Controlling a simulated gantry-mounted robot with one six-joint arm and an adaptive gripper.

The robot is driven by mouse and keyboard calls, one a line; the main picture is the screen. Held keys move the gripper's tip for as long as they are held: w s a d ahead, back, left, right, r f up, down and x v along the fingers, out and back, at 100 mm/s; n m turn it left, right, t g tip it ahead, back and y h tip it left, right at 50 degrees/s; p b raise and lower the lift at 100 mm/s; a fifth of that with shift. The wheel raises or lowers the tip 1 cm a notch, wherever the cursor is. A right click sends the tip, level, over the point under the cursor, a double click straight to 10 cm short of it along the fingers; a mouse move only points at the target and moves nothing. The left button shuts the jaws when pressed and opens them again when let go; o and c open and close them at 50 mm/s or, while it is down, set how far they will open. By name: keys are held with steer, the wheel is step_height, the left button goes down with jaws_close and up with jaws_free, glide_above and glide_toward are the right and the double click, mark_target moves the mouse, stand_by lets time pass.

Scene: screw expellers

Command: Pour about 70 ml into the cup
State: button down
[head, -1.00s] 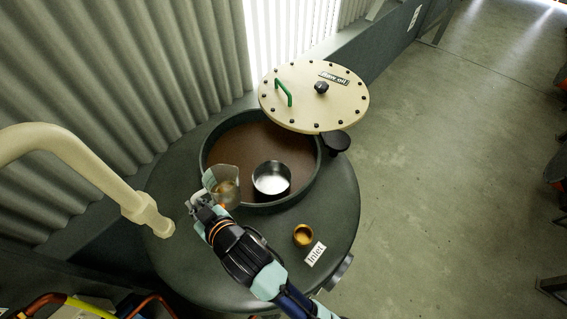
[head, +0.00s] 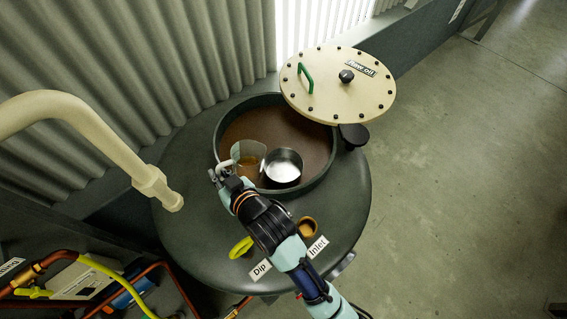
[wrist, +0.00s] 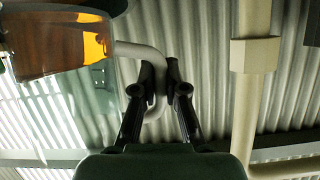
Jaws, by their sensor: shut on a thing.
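A clear jug (head: 248,151) with amber liquid low inside stands out over the round tank opening. My gripper (head: 221,178) is shut on its pale handle, on the jug's left side. In the wrist view the handle (wrist: 150,56) runs between my fingertips (wrist: 165,88), and the jug's amber liquid (wrist: 58,46) fills the upper left. The silver metal cup (head: 283,166) is just right of the jug, within the tank opening. The cup looks empty, with a bright inside. The jug's right edge is close to the cup's left rim; I cannot tell whether they touch. No stream of liquid shows.
The dark tank (head: 190,215) has a raised rim around its brown opening (head: 238,122). A cream bolted lid (head: 330,95) is swung aside at upper right. A thick cream pipe (head: 110,135) bends down at left. A brass inlet (head: 309,226) and yellow handle (head: 241,247) sit near my arm.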

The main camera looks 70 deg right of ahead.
mark_target(228, 162)
steer(key=s+d+r+m+t, duration=0.1)
steer(key=s+d+r+m, duration=0.1)
steer(key=r, duration=0.1)
steer(key=shift+d+m+t+y, duration=0.25)
steer(key=shift+m+t+y, duration=0.15)
steer(key=shift+s+d+r+m+t, duration=0.3)
steer(key=shift+s+d+r+m, duration=0.1)
steer(key=shift+s+d+m, duration=0.25)
steer(key=shift+s+d+m+t+b, duration=0.25)
steer(key=shift+m+t+b, duration=0.1)
steer(key=shift+b, duration=0.4)
steer(key=shift+s+d+r+m, duration=0.15)
steer(key=shift+d+r+m, duration=0.05)
steer(key=shift+r+m, duration=0.1)
steer(key=shift+f+t+b, duration=0.1)
steer(key=shift+t+b, duration=0.15)
steer(key=shift+b, duration=0.25)
steer(key=shift+s+d+m+b, duration=0.25)
steer(key=shift+m+b, duration=0.25)
steer(key=shift+m, duration=0.2)
steer(key=shift+s+d+m+t+b, duration=0.5)
steer(key=shift+d+m+b, duration=0.05)
steer(key=shift+m+b, duration=0.3)
steer(key=shift+s+d+m+t+b, duration=0.5)
steer(key=shift+m+b, duration=0.25)
steer(key=shift+m, duration=0.1)
